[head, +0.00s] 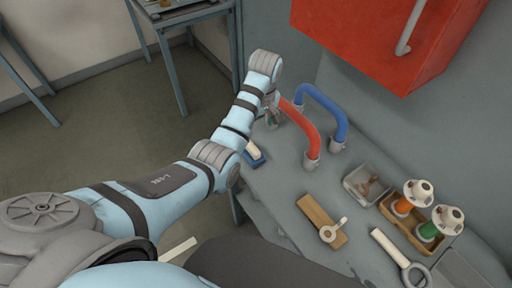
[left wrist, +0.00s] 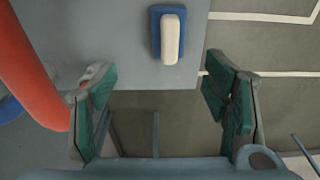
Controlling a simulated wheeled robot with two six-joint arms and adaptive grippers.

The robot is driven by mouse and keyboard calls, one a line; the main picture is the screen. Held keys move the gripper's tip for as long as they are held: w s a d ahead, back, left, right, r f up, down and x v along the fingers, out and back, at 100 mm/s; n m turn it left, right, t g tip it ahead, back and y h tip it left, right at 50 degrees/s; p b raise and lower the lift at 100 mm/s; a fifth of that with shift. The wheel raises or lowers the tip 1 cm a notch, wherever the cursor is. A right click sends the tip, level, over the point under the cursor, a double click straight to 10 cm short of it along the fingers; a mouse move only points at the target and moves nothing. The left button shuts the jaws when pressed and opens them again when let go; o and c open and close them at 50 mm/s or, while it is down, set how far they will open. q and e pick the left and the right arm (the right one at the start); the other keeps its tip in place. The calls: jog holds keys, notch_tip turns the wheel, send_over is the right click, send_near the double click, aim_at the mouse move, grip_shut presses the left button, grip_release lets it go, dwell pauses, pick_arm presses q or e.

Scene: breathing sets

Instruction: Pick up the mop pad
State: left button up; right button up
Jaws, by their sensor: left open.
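A small blue pad with a cream block on top lies near the left edge of the grey bench in the head view (head: 254,153). It is the likeliest mop pad, and it also shows in the left wrist view (left wrist: 156,35). My left gripper (head: 271,115) is at the bench's far left, beside the red hose, and is partly hidden by its arm. In the left wrist view the left gripper (left wrist: 158,88) is open, with green-padded fingers wide apart and nothing between them. The pad lies beyond the fingertips, untouched. My right gripper does not show.
A red hose (head: 303,126) and a blue hose (head: 320,102) arch up close to my left gripper. A red cabinet (head: 385,40) overhangs the bench. Floor is open left of the bench.

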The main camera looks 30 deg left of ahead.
pick_arm(q)
send_over(253, 147)
jog(key=f, duration=0.4)
jog(key=shift+s+d+f, duration=0.15)
jog(key=shift+d, duration=0.2)
jog(key=f, duration=0.2)
jog(key=f+b, duration=0.1)
jog(key=f, duration=0.1)
jog(key=a+f, duration=0.1)
jog(key=f, duration=0.2)
jog(key=shift+w, duration=0.25)
jog(key=shift+f, duration=0.1)
jog(key=shift+s, duration=0.15)
jog(key=shift+c, duration=0.6)
jog(key=c, duration=1.1)
notch_tip(253, 147, up, 10)
jog(key=shift+r+p, duration=0.15)
jog(key=shift+p, duration=0.65)
jog(key=shift+c, duration=0.2)
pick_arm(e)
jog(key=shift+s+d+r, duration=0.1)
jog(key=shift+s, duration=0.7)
